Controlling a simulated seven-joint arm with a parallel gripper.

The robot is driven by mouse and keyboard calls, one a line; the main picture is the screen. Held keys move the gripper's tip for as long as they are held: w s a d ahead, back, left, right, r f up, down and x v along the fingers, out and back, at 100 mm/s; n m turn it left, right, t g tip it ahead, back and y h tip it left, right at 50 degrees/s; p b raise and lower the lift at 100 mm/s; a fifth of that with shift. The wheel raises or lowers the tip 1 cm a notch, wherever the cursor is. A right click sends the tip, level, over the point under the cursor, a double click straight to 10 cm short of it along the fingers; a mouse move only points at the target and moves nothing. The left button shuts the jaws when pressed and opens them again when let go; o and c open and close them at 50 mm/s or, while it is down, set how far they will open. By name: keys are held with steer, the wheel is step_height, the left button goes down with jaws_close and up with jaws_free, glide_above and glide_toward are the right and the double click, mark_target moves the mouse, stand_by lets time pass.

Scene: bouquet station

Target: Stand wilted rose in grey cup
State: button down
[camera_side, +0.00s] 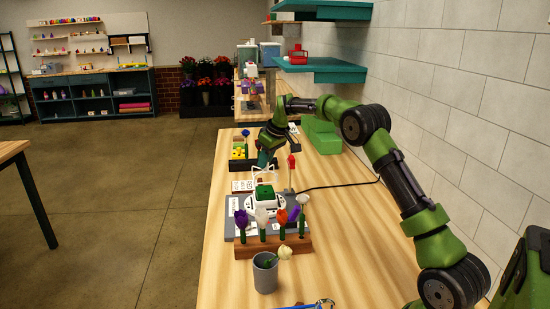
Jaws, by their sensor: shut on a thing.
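The grey cup (265,275) stands upright on the near part of the wooden bench. A cream flower (285,253), which looks like the wilted rose, leans out over the cup's right rim. Its green stem slants down toward the cup mouth; its lower end is hidden. My gripper (264,163) is farther back, well apart from the cup, above the far side of the white device. It is shut, but what it grips is too small and dark to make out.
A wooden rack (272,247) with several flowers stands just behind the cup. Behind it a white device with a green block (264,191) sits on a grey mat. A red flower (291,161) stands right of my gripper. A blue carabiner-like item (322,304) lies at the front edge.

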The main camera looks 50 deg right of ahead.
mark_target(268, 170)
steer(key=shift+f, duration=2.9)
steer(key=shift+f, duration=0.2)
steer(key=c, duration=1.1)
jaws_free()
steer(key=o, duration=0.4)
steer(key=shift+o, duration=0.2)
steer(key=shift+r, duration=2.3)
